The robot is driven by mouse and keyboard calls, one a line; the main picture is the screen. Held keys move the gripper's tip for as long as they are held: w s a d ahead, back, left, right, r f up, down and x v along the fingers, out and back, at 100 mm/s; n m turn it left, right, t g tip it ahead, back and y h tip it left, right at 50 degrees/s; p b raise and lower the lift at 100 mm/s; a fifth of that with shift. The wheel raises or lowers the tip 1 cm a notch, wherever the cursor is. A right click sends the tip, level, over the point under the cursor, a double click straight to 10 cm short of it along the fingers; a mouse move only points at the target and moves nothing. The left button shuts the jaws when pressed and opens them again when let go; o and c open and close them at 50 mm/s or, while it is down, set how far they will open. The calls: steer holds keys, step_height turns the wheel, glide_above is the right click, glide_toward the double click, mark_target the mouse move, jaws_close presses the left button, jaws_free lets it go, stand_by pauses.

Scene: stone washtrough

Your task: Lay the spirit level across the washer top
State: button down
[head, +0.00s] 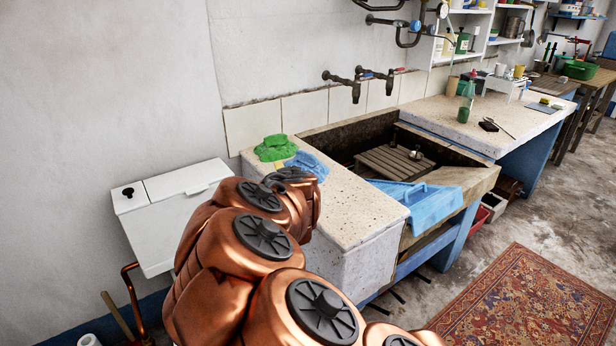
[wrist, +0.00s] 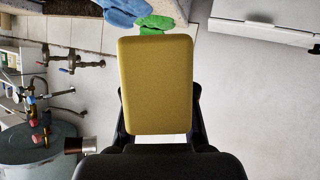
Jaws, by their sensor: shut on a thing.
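My gripper (wrist: 158,100) is shut on a yellow block (wrist: 157,70) with rounded corners, seen in the wrist view between the two dark fingers. It may be the spirit level; no vial or marking shows on the side I see. In the head view my gripper and the block are hidden behind my copper-coloured arm. A white box-like unit (head: 175,215) with a black knob, perhaps the washer, stands by the wall at the left. Its visible top is bare. Part of a white unit (wrist: 270,38), likely the same one, shows at the wrist view's upper right.
Taps (head: 355,82) jut from the wall. A patterned rug (head: 520,300) covers the floor.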

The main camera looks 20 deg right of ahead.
steer(key=s+d+f+y, duration=0.1)
steer(key=s+d+f, duration=0.1)
steer(key=s+d, duration=0.1)
steer(key=s+d+f+n+y+b, duration=0.1)
steer(key=s+d+f+y, duration=0.1)
steer(key=s+d, duration=0.2)
steer(key=s+d+f+n+y+b, duration=0.1)
steer(key=s+d+f+y, duration=0.1)
steer(key=s+d, duration=0.2)
steer(key=shift+s+d+f, duration=0.1)
steer(key=shift+d+f, duration=0.05)
steer(key=shift+d, duration=0.6)
steer(key=shift+d+f, duration=0.15)
steer(key=shift+d, duration=0.55)
steer(key=shift+s+d+b, duration=0.15)
steer(key=shift+s+b, duration=0.15)
steer(key=shift+s, duration=0.1)
glide_above(354, 206)
steer(key=shift+s+a+f+p, duration=0.1)
steer(key=shift+f+p, duration=0.05)
steer(key=shift+f, duration=0.2)
steer(key=shift+s+a+f+p, duration=0.1)
steer(key=shift+f+p, duration=0.05)
steer(key=shift+f, duration=0.2)
steer(key=shift+w+f+b, duration=0.15)
steer(key=shift+f+b, duration=0.15)
steer(key=shift+f, duration=1.45)
steer(key=shift+f, duration=0.1)
steer(key=c, duration=1)
jaws_free()
